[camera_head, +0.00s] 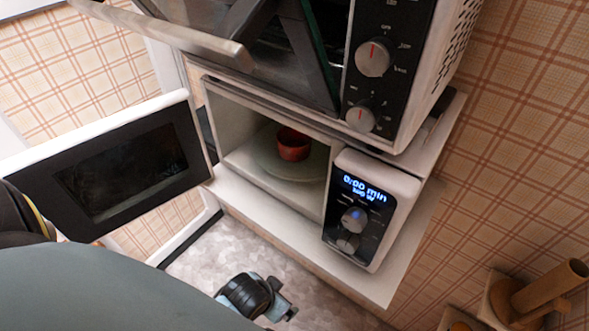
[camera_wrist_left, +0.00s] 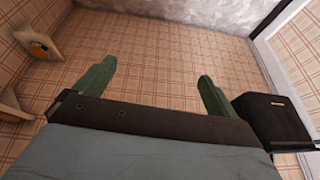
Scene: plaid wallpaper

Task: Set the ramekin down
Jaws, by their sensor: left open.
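The ramekin (camera_head: 293,146), a small red-brown bowl, sits upright on the round glass plate (camera_head: 262,163) inside the open microwave (camera_head: 248,186) in the head view. No gripper touches it there. The microwave door (camera_head: 128,168) is swung wide open to the left. My left gripper (camera_wrist_left: 155,76) shows in the left wrist view with its two green fingers spread apart and nothing between them. It points toward the plaid surface, away from the ramekin. The head view does not clearly show its fingers. My right gripper is not seen in either view.
A larger oven (camera_head: 372,95) with its door open stands above the microwave. The microwave's display (camera_head: 363,189) reads 0:00 min. A white shelf (camera_head: 300,252) supports it. Wooden fixtures (camera_head: 538,292) are at the lower right. Grey floor (camera_head: 215,262) lies below.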

